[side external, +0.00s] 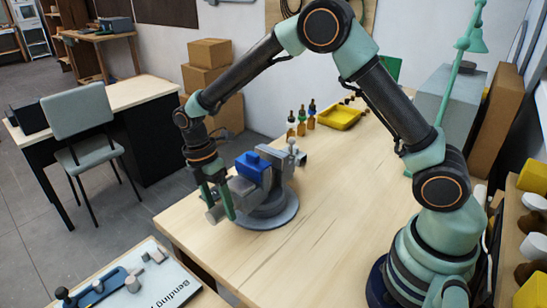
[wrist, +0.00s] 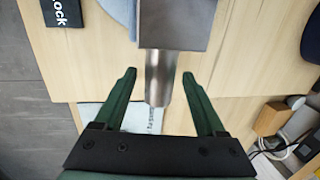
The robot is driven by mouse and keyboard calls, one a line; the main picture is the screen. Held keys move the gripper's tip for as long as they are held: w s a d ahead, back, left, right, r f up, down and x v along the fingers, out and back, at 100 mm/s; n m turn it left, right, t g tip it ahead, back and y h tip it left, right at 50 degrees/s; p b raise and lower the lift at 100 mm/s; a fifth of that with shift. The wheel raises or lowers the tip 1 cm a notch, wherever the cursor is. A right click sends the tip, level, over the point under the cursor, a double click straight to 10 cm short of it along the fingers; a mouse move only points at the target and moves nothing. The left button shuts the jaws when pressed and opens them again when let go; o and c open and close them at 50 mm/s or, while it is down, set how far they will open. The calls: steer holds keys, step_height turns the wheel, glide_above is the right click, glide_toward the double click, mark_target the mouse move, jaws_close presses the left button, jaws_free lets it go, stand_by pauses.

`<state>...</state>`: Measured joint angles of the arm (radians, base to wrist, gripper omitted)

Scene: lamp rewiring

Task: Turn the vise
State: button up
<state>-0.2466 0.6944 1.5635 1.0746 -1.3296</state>
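The vise (side external: 240,186) is grey with a blue block (side external: 253,166) at its jaws. It stands on a round grey base (side external: 275,212) near the table's front left corner. In the wrist view its metal body (wrist: 175,25) enters from the top, and a bare metal cylinder (wrist: 160,78) extends from it toward me. My gripper (side external: 220,203) points down at the vise's left end. In the wrist view its two green fingers (wrist: 159,73) are open, one on each side of the cylinder, with a visible gap on both sides. The jaw faces are hidden in the wrist view.
The wooden table (side external: 330,215) is clear right of the vise. Small bottles (side external: 301,122) and a yellow tray (side external: 340,117) stand behind it. A lower board with a printed sheet (side external: 160,280) and tools lies front left. A chair (side external: 85,130) and desk are farther left.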

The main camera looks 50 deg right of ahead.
jaws_close()
steer(key=shift+r, duration=0.1)
stand_by(1.1)
